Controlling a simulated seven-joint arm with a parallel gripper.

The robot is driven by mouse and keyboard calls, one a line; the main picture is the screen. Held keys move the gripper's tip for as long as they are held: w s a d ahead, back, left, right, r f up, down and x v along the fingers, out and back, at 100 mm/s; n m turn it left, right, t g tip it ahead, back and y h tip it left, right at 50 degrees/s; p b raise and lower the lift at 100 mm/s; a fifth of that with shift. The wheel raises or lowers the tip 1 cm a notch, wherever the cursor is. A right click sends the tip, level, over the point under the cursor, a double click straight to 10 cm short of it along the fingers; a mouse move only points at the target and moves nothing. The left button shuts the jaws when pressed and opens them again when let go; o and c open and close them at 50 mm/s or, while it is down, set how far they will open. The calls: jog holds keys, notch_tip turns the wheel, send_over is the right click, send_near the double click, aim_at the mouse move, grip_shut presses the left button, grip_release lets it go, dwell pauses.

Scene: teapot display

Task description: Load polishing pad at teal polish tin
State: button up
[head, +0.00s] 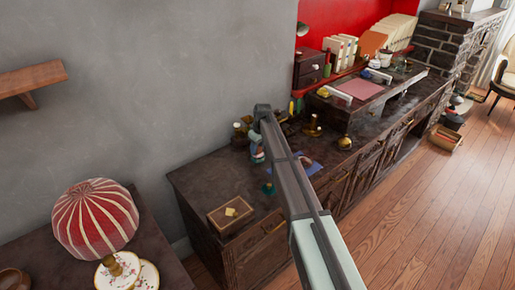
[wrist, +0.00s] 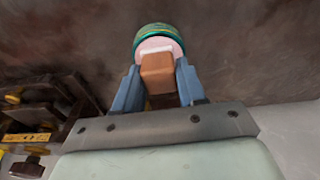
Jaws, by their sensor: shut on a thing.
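My gripper (wrist: 158,88) is shut on the polishing pad (wrist: 158,73), a brown wooden block with a pale edge at its far end. In the wrist view the teal polish tin (wrist: 158,32) lies straight beyond the pad, its pinkish inside showing around the pad's end. I cannot tell whether the pad touches the polish. The pad is not clear in that view.
A blue cloth (head: 305,165) lies right of the tin, partly behind my arm. A wooden box (head: 230,214) with a yellow piece on it stands at the front left. Brass pieces (head: 313,126) stand farther back.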

dwell(0.3)
jog(key=shift+r, duration=3.45)
